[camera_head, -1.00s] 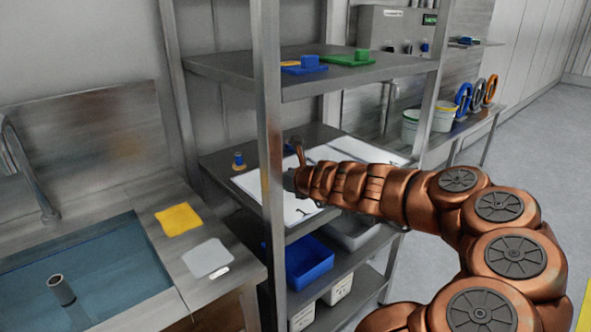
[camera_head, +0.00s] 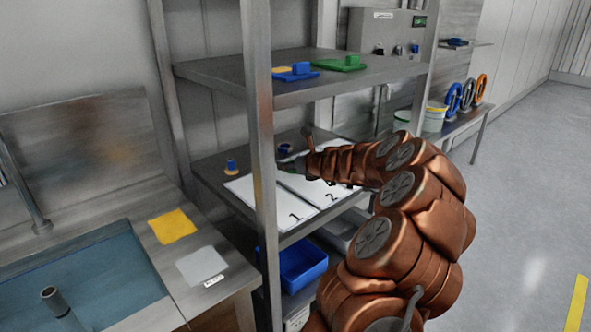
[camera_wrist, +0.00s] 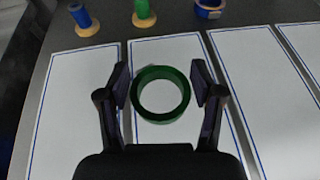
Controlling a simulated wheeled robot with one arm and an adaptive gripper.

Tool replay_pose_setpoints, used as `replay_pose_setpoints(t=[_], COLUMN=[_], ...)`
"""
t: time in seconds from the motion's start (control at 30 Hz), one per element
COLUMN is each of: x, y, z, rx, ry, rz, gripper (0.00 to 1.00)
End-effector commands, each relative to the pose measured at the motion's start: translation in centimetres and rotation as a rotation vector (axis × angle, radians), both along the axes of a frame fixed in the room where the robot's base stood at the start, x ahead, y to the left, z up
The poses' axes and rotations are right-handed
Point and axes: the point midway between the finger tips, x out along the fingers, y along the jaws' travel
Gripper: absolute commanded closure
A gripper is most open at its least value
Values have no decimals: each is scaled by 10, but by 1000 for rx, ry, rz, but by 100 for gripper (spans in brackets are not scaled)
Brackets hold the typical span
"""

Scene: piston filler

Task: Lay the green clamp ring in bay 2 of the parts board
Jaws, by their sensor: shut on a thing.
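The green clamp ring (camera_wrist: 161,94) lies flat between the two dark fingers of my gripper (camera_wrist: 160,80) in the wrist view, and the fingers are shut on its outer sides. It appears over the second white panel from the left of the parts board (camera_wrist: 75,110). I cannot tell whether the ring touches the board. In the head view, my gripper (camera_head: 288,168) is over the far part of the board (camera_head: 270,205), whose near ends carry the numbers 1 and 2. The ring is hardly visible there. The numbers are out of the wrist view.
A shelf (camera_head: 300,92) with blue and green blocks hangs above. A steel post (camera_head: 258,150) stands in front. A blue bin (camera_head: 300,265) sits below.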

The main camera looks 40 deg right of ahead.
Motion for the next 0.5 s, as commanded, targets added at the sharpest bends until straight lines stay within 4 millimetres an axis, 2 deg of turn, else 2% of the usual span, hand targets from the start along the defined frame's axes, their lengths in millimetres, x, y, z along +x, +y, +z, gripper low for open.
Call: replay_pose_setpoints(t=[0.1,0.47,0.5], x=[4,11,12], y=[-13,-24,-24], z=[-3,-3,-7], rx=[-1,0,2], ry=[4,1,0], rz=[-6,-1,-1], gripper=[77,77,77])
